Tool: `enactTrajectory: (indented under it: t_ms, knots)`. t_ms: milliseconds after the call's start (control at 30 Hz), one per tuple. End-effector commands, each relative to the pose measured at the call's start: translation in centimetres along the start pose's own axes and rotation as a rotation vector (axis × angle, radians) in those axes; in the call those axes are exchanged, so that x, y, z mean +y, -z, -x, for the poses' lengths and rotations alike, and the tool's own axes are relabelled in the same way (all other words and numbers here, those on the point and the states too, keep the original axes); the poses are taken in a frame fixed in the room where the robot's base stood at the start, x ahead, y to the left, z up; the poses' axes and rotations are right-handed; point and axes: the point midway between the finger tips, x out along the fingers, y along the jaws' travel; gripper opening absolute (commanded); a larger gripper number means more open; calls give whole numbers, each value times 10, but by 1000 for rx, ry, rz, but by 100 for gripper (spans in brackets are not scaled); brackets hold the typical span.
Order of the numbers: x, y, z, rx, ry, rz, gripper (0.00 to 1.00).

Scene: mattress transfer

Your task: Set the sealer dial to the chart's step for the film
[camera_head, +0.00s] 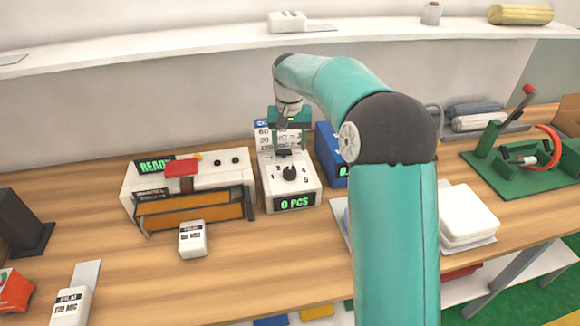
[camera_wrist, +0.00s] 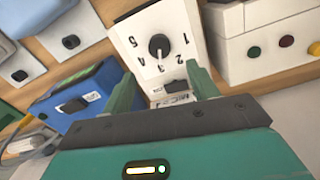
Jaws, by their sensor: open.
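The sealer dial (camera_head: 289,173) is a black knob on a white panel with numbers around it. It also shows in the wrist view (camera_wrist: 159,46), with a pale mark on the knob; I cannot tell surely which number it points at. The chart (camera_head: 268,138) stands behind the dial, with 60, 90 and a third row partly readable; my gripper hides its right part. My gripper (camera_wrist: 160,74) is open and empty, its fingers apart and short of the knob. A white film pack (camera_head: 193,239) lies on the table before the sealer (camera_head: 190,180); its number is unclear.
Another film pack (camera_head: 70,306), marked 120 MIC, lies at front left. A blue box (camera_head: 328,155) stands close right of the dial unit. A green stand (camera_head: 515,158) is at far right. A white shelf (camera_head: 190,43) runs above.

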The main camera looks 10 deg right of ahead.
Motion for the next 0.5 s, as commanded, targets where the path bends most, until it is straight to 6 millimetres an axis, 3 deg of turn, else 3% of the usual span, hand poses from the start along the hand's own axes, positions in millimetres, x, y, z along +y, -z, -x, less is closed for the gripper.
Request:
enactTrajectory:
  t_ms: [300, 500]
  knots:
    - [0, 1, -64, -3, 0, 3, 59]
    - [1, 2, -90, 0, -1, 4, 59]
